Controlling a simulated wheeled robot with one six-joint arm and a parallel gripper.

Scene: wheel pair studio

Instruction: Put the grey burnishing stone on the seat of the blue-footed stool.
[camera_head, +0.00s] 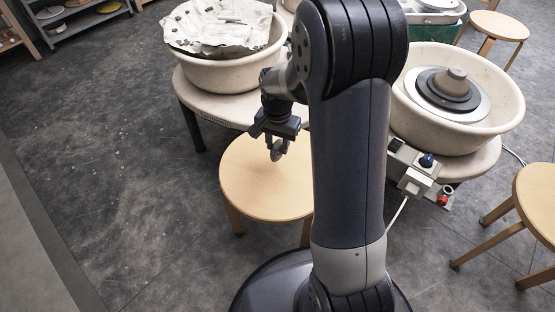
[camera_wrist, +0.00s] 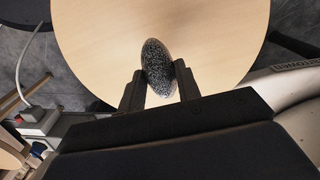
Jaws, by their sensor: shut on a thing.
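My gripper (camera_head: 277,143) is shut on the grey burnishing stone (camera_head: 278,153). In the wrist view the speckled dark grey stone (camera_wrist: 158,66) is clasped between the two black fingers (camera_wrist: 160,85), its long side sticking out past the tips. It is over the round pale wooden seat of a stool (camera_head: 258,190). The same seat fills the wrist view (camera_wrist: 100,35). The stone appears to hang above the seat; the exact gap is hard to tell. The seat looks bare. I see no blue on this stool's visible legs; its feet are hidden or unclear.
A wheel with a cloth-covered basin (camera_head: 225,75) stands behind the stool at left. A second wheel basin (camera_head: 490,125) stands right, with a control box (camera_head: 412,175) below it. Other stools (camera_head: 540,205) (camera_head: 498,25) are at right. The floor at left is clear.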

